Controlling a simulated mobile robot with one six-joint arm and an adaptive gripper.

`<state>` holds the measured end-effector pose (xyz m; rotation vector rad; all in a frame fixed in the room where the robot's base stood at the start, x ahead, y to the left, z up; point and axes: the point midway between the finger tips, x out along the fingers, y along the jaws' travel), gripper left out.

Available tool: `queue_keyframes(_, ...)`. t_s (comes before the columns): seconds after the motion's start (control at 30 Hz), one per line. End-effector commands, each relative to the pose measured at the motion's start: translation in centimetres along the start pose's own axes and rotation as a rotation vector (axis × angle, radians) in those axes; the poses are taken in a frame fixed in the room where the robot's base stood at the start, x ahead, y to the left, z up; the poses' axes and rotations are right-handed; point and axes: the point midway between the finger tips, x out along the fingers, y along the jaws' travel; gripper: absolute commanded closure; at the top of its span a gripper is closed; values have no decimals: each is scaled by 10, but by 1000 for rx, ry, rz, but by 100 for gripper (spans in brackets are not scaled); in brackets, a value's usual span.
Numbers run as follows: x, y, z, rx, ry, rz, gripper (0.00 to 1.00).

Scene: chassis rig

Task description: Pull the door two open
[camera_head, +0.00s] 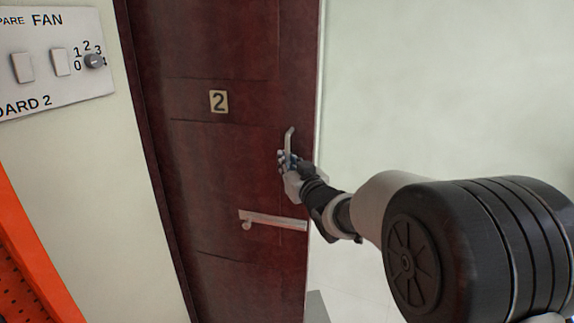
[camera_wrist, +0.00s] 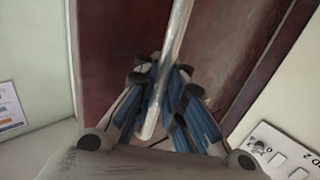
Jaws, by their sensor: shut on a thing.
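Door two (camera_head: 220,150) is a dark red panelled door with a "2" plate (camera_head: 218,101), in the middle of the head view. A slim metal pull handle (camera_head: 289,139) stands near its right edge. My gripper (camera_head: 287,161) is at the lower part of this handle, with its fingers closed around it. In the wrist view the handle (camera_wrist: 177,45) runs down between the blue-padded fingers of my gripper (camera_wrist: 165,100). The fingers hide part of the handle. I cannot tell how far the door stands open.
A switch board (camera_head: 50,60) with a fan knob is on the wall left of the door; it also shows in the wrist view (camera_wrist: 280,152). An orange panel (camera_head: 30,250) stands at the lower left. A pale surface (camera_head: 440,80) lies right of the door.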

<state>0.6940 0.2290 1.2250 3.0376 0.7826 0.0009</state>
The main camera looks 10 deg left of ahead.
Motion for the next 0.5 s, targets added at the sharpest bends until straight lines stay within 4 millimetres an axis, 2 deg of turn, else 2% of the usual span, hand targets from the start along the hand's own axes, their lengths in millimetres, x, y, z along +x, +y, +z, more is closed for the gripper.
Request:
queue_keyframes(0.03, -2, 6, 2, 5, -6, 13, 100)
queue_keyframes(0.2, -2, 6, 3, 5, -6, 12, 100)
queue_keyframes(0.23, -2, 6, 3, 5, -6, 12, 91)
queue_keyframes(0.5, -1, 5, 2, 4, -4, 8, 73)
